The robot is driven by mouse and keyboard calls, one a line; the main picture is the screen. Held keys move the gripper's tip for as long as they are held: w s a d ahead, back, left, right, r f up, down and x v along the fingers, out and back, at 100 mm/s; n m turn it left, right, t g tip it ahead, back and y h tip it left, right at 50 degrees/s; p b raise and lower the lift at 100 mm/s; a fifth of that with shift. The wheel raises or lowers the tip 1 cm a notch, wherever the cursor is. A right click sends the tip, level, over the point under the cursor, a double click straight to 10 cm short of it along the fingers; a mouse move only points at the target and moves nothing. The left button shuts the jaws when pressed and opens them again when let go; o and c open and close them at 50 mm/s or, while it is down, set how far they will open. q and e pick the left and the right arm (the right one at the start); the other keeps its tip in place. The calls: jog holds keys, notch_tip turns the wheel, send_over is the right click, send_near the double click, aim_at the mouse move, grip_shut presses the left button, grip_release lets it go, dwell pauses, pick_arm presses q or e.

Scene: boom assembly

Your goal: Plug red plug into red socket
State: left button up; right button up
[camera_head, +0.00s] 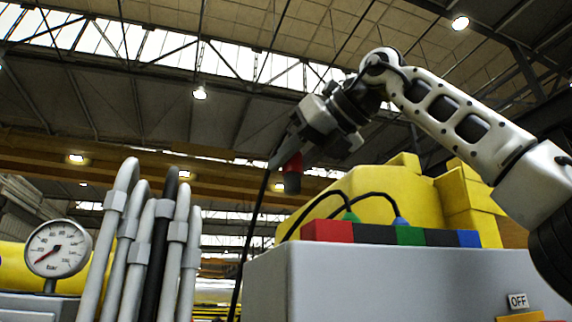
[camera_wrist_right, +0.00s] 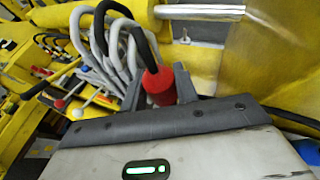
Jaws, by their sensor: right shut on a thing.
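My right gripper (camera_head: 284,160) is shut on the red plug (camera_head: 294,163), above and to the left of the socket row in the head view. The plug's dark end points down, and a black cable (camera_head: 250,235) hangs below the gripper. In the right wrist view the red plug (camera_wrist_right: 159,87) sits between the two grey fingers. The red socket (camera_head: 327,230) is the left block of the row on the grey cabinet (camera_head: 390,285). The plug is clear of it, with a gap between. The socket's opening is hidden from this low angle. My left gripper is not in view.
Grey and black hoses (camera_head: 150,240) and a pressure gauge (camera_head: 57,248) stand at the left. Yellow machine parts (camera_head: 375,205) rise behind the sockets.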

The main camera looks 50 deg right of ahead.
jog(key=s+a+f+n+g+y, duration=0.2)
jog(key=s+a+f+n+y, duration=0.25)
jog(key=s+n+y, duration=0.35)
jog(key=shift+s+a+f+m+h+b, duration=0.15)
jog(key=shift+f+m+b, duration=0.25)
jog(key=shift+f, duration=0.45)
jog(key=shift+s+d+f+m+h+b, duration=0.1)
jog(key=shift+s+f+m+h+b, duration=0.25)
jog(key=shift+f, duration=0.55)
jog(key=shift+s+a+f+m+h+b, duration=0.1)
jog(key=shift+f+m+b, duration=0.15)
jog(key=shift+f+b, duration=0.45)
jog(key=shift+f, duration=0.15)
jog(key=o, duration=1)
jog(key=shift+o, duration=0.2)
